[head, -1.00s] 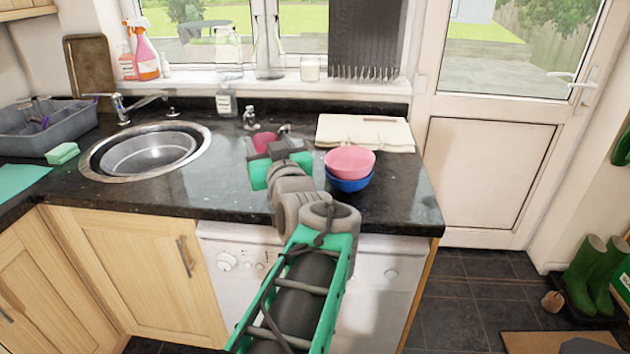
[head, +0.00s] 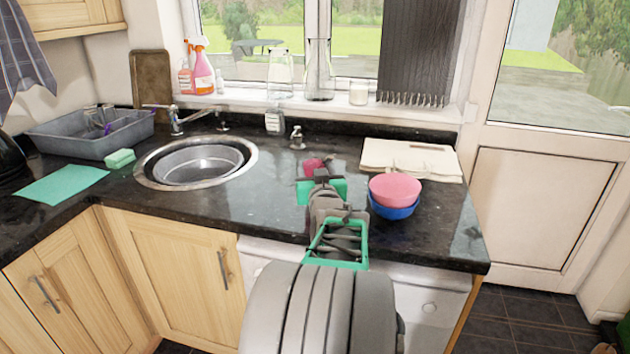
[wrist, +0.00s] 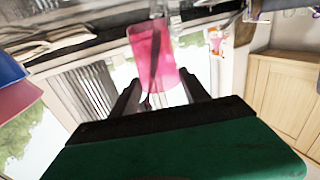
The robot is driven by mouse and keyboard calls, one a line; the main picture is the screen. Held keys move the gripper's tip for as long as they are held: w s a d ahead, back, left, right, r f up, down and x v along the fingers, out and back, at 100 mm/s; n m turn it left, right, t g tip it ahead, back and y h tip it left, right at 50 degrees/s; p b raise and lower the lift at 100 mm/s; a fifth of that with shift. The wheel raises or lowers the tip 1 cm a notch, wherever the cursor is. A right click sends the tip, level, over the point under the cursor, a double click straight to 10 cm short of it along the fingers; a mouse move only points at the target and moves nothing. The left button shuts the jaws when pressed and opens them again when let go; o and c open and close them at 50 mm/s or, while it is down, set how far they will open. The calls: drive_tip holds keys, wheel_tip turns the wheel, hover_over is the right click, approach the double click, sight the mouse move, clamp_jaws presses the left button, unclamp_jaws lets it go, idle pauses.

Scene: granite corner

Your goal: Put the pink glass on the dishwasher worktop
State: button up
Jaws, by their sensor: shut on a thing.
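The pink glass (head: 312,164) shows at the tip of my arm, over the black worktop (head: 275,195) above the white dishwasher (head: 430,305). My gripper (head: 318,176) partly hides it in the head view. In the wrist view my gripper (wrist: 163,92) has its dark fingers on both sides of the pink glass (wrist: 152,55), shut on it. I cannot tell whether the glass's base touches the worktop.
A pink bowl (head: 395,188) nested in a blue bowl (head: 392,211) stands close to the right of my gripper. Cream boards (head: 410,158) lie behind. A soap dispenser (head: 297,138) stands at the back. The sink (head: 170,180) is to the left, with bare worktop between.

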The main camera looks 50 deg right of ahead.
drive_tip(key=shift+w+d+f, duration=0.1)
drive_tip(key=shift+w+f, duration=0.05)
drive_tip(key=shift+f, duration=0.8)
drive_tip(key=shift+w+d+f, duration=0.1)
drive_tip(key=shift+f, duration=0.8)
drive_tip(key=shift+f+b, duration=0.2)
drive_tip(key=shift+b, duration=0.15)
drive_tip(key=o, duration=1.6)
drive_tip(key=shift+r, duration=0.15)
drive_tip(key=shift+s+a+p, duration=0.2)
drive_tip(key=shift+p, duration=0.1)
drive_tip(key=b+v, duration=0.1)
drive_tip(key=v, duration=1)
drive_tip(key=shift+r, duration=0.1)
drive_tip(key=shift+s+a, duration=0.2)
drive_tip(key=shift+a, duration=0.05)
